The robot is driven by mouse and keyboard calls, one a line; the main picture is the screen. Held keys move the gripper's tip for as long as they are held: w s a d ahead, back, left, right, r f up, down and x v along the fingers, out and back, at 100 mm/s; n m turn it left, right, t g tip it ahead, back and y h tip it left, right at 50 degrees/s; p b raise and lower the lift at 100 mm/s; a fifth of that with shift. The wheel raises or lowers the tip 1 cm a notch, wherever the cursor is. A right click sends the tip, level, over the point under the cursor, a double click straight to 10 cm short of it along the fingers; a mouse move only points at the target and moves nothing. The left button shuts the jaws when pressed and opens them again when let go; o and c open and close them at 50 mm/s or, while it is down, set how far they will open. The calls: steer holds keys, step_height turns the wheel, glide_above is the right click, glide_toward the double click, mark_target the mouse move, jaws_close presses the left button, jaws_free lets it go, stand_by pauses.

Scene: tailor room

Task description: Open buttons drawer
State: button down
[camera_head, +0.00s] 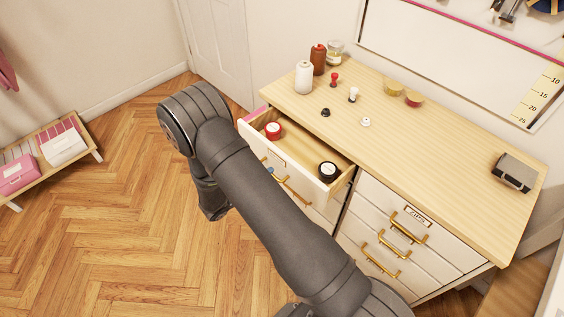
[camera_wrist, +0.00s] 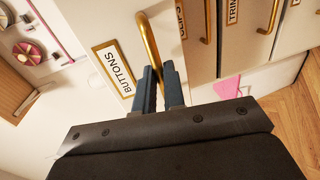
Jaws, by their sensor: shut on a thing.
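The buttons drawer (camera_head: 300,150) is the top left drawer of the white dresser and stands partly pulled out in the head view. Its front, with the BUTTONS label (camera_wrist: 117,72), shows in the wrist view. My gripper (camera_wrist: 160,78) is shut on the brass drawer handle (camera_wrist: 150,48), its blue-grey fingers on either side of the bar. In the head view, my arm hides most of the gripper and part of the drawer front. A red-and-white round item (camera_head: 272,131) and a black-and-white one (camera_head: 327,171) lie inside the drawer.
The ZIPS drawer (camera_head: 408,222) and those below it are shut, with brass handles. The wooden dresser top (camera_head: 440,140) holds bottles, small round containers and a dark box (camera_head: 514,172). Open parquet floor (camera_head: 120,240) lies left of my arm; a low rack (camera_head: 45,165) stands far left.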

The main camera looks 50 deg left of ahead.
steer(key=f+v, duration=0.2)
steer(key=v, duration=1)
steer(key=shift+s+f, duration=0.25)
steer(key=c, duration=1.5)
jaws_free()
steer(key=shift+s, duration=0.1)
steer(key=v, duration=1.7)
steer(key=x, duration=1.7)
